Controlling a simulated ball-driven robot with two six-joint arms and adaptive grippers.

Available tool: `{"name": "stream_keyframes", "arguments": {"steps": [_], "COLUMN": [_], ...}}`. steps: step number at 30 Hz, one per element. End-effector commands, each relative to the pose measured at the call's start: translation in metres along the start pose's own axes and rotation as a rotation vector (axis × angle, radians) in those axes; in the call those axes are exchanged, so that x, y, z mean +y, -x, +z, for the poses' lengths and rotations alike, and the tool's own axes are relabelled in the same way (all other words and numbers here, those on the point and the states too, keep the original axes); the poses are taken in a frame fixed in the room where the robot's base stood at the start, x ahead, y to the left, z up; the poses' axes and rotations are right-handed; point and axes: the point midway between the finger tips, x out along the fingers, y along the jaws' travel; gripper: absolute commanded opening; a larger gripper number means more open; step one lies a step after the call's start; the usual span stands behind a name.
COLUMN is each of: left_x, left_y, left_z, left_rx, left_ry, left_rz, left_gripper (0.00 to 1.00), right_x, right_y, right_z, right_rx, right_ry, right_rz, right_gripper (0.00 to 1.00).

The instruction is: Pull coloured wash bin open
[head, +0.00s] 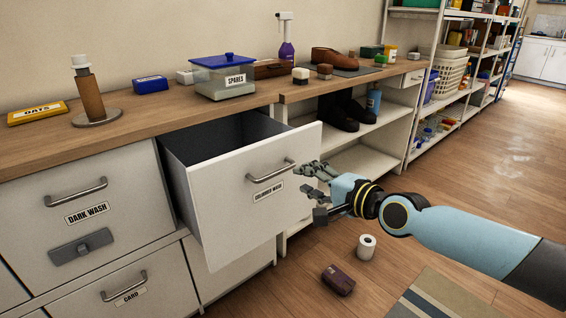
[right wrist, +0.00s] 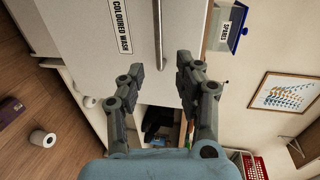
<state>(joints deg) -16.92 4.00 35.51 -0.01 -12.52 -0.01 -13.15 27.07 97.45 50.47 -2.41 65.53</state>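The coloured wash bin (head: 222,211) is a white drawer front with a dark inside, standing well out from the cabinet. Its bar handle (head: 270,169) sits above the "COLOURED WASH" label (head: 268,195). My right gripper (head: 309,190) is to the right of the handle, apart from it, with its fingers spread and empty. In the right wrist view the handle (right wrist: 158,38) lies beyond the two open fingertips (right wrist: 160,65), lined up with the gap between them. The label (right wrist: 121,26) shows to the left there. My left gripper is not in view.
A dark wash bin (head: 140,205) is shut at the left, with a bin labelled "CARD" (head: 128,280) below. A toilet roll (head: 366,247) and a dark box (head: 338,280) lie on the floor. Open shelves (head: 355,160) stand right of the drawer. The "SPARES" box (head: 224,75) is on the worktop.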

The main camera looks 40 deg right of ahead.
Motion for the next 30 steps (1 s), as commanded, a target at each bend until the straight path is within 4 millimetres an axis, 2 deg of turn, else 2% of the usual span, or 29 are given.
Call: {"name": "stream_keyframes", "arguments": {"steps": [1, 4, 9, 13, 19, 26, 30], "left_x": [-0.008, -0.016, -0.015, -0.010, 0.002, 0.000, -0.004], "left_y": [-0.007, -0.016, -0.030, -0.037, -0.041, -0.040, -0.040], "left_z": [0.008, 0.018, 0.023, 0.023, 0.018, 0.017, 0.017], "left_rx": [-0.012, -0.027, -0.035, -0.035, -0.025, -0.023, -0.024], "left_ry": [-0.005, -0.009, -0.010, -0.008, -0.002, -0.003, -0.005], "left_rz": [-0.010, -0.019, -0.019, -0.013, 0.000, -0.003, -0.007], "left_gripper": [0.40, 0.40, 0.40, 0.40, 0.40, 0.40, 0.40], "right_x": [0.003, 0.005, 0.005, 0.004, 0.002, 0.001, 0.001], "right_y": [-0.010, -0.031, -0.065, -0.083, -0.095, -0.095, -0.095], "right_z": [0.000, 0.000, 0.000, 0.000, 0.000, 0.000, 0.000], "right_rx": [0.001, 0.001, 0.000, 0.000, -0.001, -0.001, -0.001], "right_ry": [-0.001, -0.003, -0.002, -0.001, 0.000, 0.000, 0.001], "right_rz": [-0.003, -0.003, -0.001, 0.000, 0.001, 0.000, 0.000], "right_gripper": [0.34, 0.34, 0.34, 0.34, 0.34, 0.34, 0.17]}}
